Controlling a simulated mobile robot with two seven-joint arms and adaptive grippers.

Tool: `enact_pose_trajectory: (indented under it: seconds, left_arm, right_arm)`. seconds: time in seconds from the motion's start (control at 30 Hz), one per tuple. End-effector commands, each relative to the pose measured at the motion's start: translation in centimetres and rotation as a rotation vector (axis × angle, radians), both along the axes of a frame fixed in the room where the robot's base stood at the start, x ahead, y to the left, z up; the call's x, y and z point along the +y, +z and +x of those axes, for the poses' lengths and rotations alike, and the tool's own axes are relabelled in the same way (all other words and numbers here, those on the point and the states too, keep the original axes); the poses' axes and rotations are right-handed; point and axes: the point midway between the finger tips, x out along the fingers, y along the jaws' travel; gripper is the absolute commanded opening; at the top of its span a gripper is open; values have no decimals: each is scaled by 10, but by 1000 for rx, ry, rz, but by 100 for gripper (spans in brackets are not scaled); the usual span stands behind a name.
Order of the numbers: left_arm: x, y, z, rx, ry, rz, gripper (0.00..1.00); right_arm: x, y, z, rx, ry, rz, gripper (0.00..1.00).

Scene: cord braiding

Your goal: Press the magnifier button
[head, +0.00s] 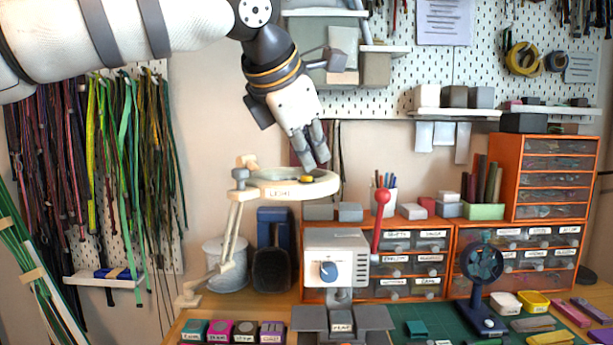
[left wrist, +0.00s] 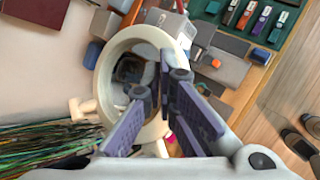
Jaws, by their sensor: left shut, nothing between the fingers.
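The magnifier (head: 265,187) is a cream ring on a jointed stand, with a label on its front rim. A small yellow button with a dark base (head: 306,180) sits on the ring's top. My left gripper (head: 322,166) points down with its fingers together and empty, tips just above the ring's right side, close to the button. I cannot tell whether they touch. In the left wrist view the magnifier ring (left wrist: 104,88) lies beyond my left gripper's fingers (left wrist: 160,88). The button cannot be made out there, perhaps hidden by the fingers. My right gripper is not in view.
A white boxy device with a blue knob (head: 345,262) and a red-balled lever (head: 382,200) stand right of the magnifier. Orange drawer units (head: 495,180) are behind. Cords (head: 120,160) hang at left. A small fan (head: 481,265) stands on the green mat.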

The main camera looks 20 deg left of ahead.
Motion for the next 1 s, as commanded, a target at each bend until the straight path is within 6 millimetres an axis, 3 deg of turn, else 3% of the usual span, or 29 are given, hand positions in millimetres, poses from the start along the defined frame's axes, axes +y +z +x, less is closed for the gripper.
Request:
enact_pose_trajectory:
  seconds: [1.0]
  left_arm:
    - [0,-10,0,1,0,-1,0]
  right_arm:
    - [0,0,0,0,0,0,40]
